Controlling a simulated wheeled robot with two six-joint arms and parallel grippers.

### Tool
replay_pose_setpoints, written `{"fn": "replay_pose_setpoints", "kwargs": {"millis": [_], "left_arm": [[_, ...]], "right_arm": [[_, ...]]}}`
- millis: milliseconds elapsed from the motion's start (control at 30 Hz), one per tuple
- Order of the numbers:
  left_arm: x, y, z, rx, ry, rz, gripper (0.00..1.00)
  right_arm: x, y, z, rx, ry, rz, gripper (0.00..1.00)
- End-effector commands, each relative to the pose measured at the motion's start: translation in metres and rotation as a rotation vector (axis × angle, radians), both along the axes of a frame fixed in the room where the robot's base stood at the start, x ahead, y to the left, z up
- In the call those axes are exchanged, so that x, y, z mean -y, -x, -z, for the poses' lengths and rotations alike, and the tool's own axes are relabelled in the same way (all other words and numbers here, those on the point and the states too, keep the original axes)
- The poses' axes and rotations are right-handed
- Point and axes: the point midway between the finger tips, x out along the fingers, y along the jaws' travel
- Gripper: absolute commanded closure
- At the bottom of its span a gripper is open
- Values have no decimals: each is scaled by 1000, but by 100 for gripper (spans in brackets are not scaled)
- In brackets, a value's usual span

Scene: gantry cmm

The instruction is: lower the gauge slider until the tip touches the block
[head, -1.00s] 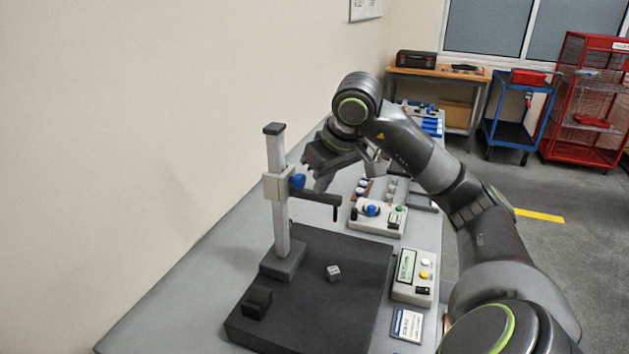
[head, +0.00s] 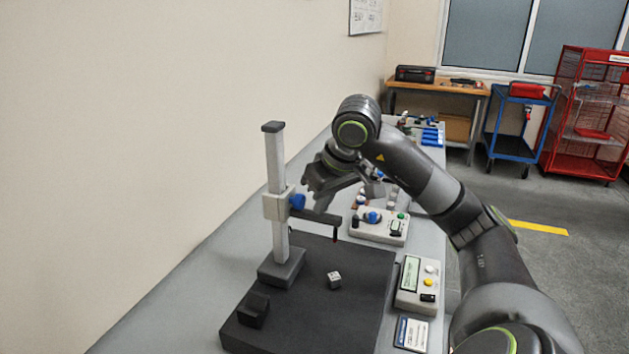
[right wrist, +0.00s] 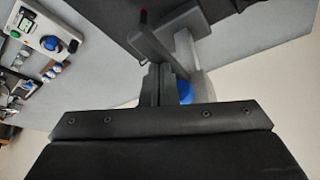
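The gauge stand's grey column (head: 276,160) rises from a dark base plate (head: 315,310). Its slider (head: 275,206) is partway down the column, with a blue knob (head: 297,202) and a dark arm reaching right. The red-marked tip (head: 335,234) hangs from the arm's end, with a clear gap above the small grey block (head: 334,280). My right gripper (head: 320,207) points down at the slider arm, just right of the knob, and appears to rest on it. Its fingers (right wrist: 165,78) look together in the right wrist view, the knob (right wrist: 184,90) beside them. My left gripper is out of view.
A white display box (head: 417,285) and a card (head: 411,333) lie right of the plate. A control box (head: 378,226) with a blue knob stands behind. A small black block (head: 253,310) sits on the plate's front left. The wall is close on the left.

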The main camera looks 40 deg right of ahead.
Motion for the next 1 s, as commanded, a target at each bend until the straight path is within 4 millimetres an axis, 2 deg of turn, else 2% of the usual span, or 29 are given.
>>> {"fn": "replay_pose_setpoints", "kwargs": {"millis": [1000], "left_arm": [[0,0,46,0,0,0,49]], "right_arm": [[0,0,49,-1,0,0,100]]}}
